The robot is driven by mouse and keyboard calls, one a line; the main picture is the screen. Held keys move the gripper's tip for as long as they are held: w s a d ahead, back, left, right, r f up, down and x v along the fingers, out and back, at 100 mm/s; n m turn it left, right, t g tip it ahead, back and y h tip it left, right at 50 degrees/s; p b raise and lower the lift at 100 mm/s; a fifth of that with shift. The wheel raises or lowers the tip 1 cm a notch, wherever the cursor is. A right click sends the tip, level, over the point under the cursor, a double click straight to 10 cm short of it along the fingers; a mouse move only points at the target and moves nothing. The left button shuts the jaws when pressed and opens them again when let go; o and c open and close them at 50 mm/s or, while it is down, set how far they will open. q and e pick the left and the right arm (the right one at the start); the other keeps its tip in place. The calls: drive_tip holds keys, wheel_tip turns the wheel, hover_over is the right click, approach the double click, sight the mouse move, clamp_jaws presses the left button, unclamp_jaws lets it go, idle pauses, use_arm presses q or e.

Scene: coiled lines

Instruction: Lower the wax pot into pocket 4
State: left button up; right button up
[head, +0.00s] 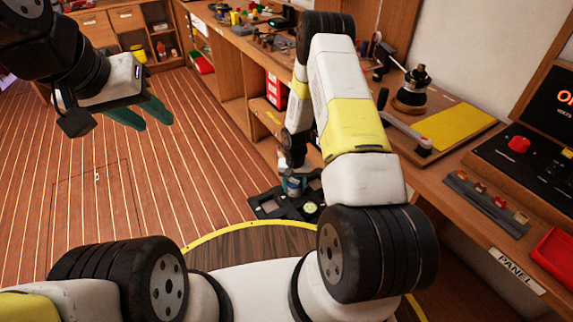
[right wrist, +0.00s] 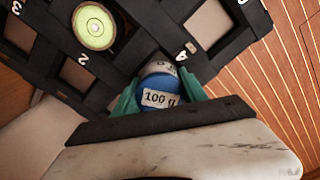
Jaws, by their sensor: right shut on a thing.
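The wax pot (right wrist: 157,94), blue with a white "100 g" label, is between the green fingers of my right gripper (right wrist: 158,92), which is shut on it. In the head view, the right gripper (head: 293,180) is low over the black tray (head: 268,207), with the pot (head: 294,188) partly hidden. In the right wrist view, the pot is at the edge of the tray frame (right wrist: 135,62), near the mark "4" (right wrist: 187,50). I cannot tell whether its lower end is inside a pocket. My left gripper (head: 146,117) is open, empty and raised over the floor.
A round green-yellow disc (right wrist: 94,27) sits in another tray pocket; other visible pockets look empty. The wooden bench (head: 440,190) runs along the right, with a yellow mat (head: 457,128) and a control panel (head: 525,150). The floor at left is clear.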

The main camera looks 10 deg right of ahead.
drive_tip(key=shift+f, duration=0.2)
drive_tip(key=o, duration=1.5)
drive_tip(key=shift+f, duration=0.1)
wheel_tip(320, 180, up, 8)
drive_tip(key=shift+f, duration=0.1)
